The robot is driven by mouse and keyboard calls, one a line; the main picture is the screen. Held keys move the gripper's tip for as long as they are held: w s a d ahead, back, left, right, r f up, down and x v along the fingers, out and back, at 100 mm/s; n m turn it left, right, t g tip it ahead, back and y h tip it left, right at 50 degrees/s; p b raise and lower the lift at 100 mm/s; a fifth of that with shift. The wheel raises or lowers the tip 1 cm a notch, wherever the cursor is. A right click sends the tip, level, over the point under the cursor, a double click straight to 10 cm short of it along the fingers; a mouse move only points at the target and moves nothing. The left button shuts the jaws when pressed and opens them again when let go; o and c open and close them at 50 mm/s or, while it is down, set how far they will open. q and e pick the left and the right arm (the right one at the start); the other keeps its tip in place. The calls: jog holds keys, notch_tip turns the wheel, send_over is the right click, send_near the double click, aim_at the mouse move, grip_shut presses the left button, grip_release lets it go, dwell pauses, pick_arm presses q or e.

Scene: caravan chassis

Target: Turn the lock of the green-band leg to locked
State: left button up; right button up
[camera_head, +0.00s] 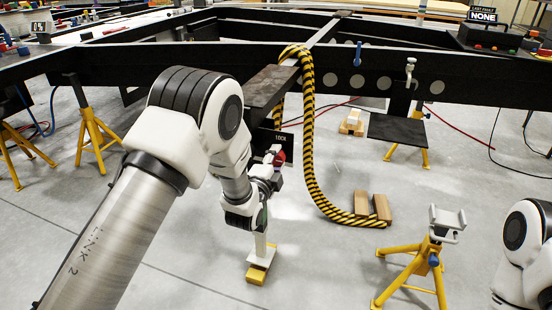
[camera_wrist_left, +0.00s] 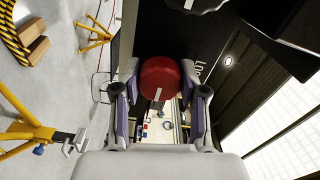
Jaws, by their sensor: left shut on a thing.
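The leg (camera_head: 260,243) hangs below the black chassis beam, its foot over a yellow block. A green band shows as a thin strip beside my gripper, mostly hidden by it. The lock's red round knob (camera_head: 280,158) sits under a black plate marked LOCK (camera_head: 280,138). My left gripper (camera_head: 272,167) is at the knob. In the left wrist view the red knob (camera_wrist_left: 160,78) lies between the two fingers of my left gripper (camera_wrist_left: 160,68), which is shut on it. My right gripper is out of view.
A black-and-yellow hose (camera_head: 308,140) hangs from the beam just right of the leg, ending by wooden blocks (camera_head: 362,203). Yellow stands (camera_head: 92,130) are at left, and another stand (camera_head: 425,270) is at right. The grey floor between is mostly clear.

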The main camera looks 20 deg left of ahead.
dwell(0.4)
pick_arm(q)
jog(key=o, duration=1.2)
jog(key=shift+c, duration=0.2)
jog(key=s, duration=1.2)
jog(key=shift+a, duration=0.2)
